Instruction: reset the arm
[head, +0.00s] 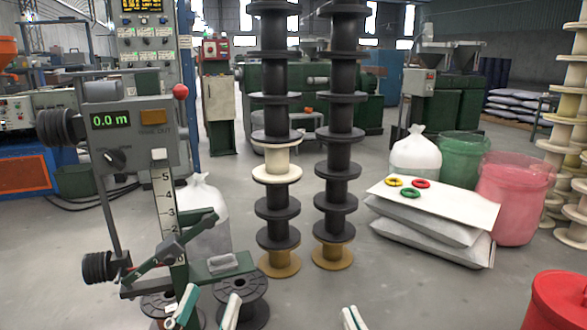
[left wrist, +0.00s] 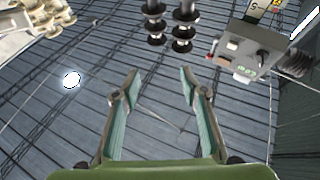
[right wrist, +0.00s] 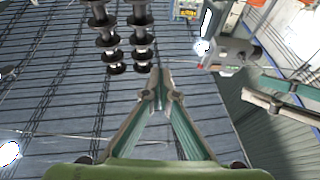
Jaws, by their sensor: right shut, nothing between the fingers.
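The grey winding machine (head: 130,130) stands at the left, with a 0.0 m display, an orange button (head: 153,117) and a numbered scale (head: 163,200). A dark and green slanting arm (head: 165,255) crosses below the scale, rising to the right. My left gripper (head: 207,298) is open and empty at the bottom of the head view, in front of the machine's base; its parted fingers show in the left wrist view (left wrist: 161,80). My right gripper (head: 349,314) is shut and empty at the bottom edge, right of the left one; its fingertips meet in the right wrist view (right wrist: 160,80).
Two tall stacks of black spools (head: 275,115) (head: 340,120) stand in the middle, the left one with a cream spool (head: 276,166). Sacks under a white board (head: 440,205) with coloured rings, a green bin (head: 460,150) and a pink bin (head: 512,195) stand right. A red container (head: 560,300) is front right.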

